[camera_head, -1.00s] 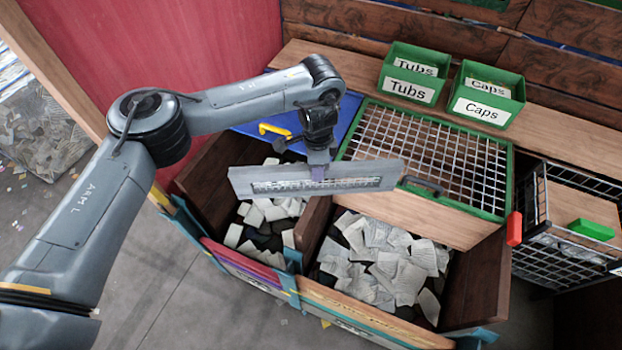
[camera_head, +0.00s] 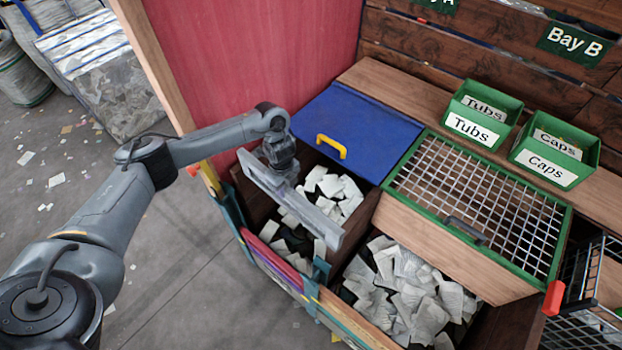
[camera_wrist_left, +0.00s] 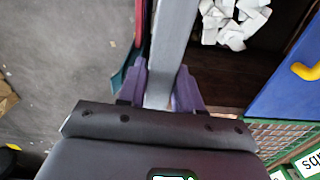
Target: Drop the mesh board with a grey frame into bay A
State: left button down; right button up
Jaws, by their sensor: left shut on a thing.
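The mesh board with a grey frame (camera_head: 308,213) hangs in my left gripper (camera_head: 284,172), seen nearly edge-on, so its mesh is hidden in the head view. It slants down to the right over the left bay (camera_head: 251,197), under the Bay A side of the signs. In the left wrist view the grey frame (camera_wrist_left: 174,38) runs between the purple fingers of my left gripper (camera_wrist_left: 162,78), which are shut on it. The left bay holds pale scraps and has a blue lid (camera_head: 352,122) behind it. My right gripper is not in view.
The right bay has a green-framed mesh lid (camera_head: 415,146) and pale scraps (camera_head: 405,285). Green Tubs (camera_head: 480,108) and Caps (camera_head: 553,150) bins stand on the back shelf. A red partition (camera_head: 255,60) rises at left. The Bay B sign (camera_head: 575,43) hangs behind.

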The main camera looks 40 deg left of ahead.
pick_arm(q)
jog(key=s+a+f, duration=0.4)
jog(key=s+f, duration=0.2)
jog(key=s, duration=0.3)
jog(key=shift+n, duration=0.3)
jog(key=shift+a, duration=0.2)
dwell(0.4)
jog(key=shift+f, duration=0.1)
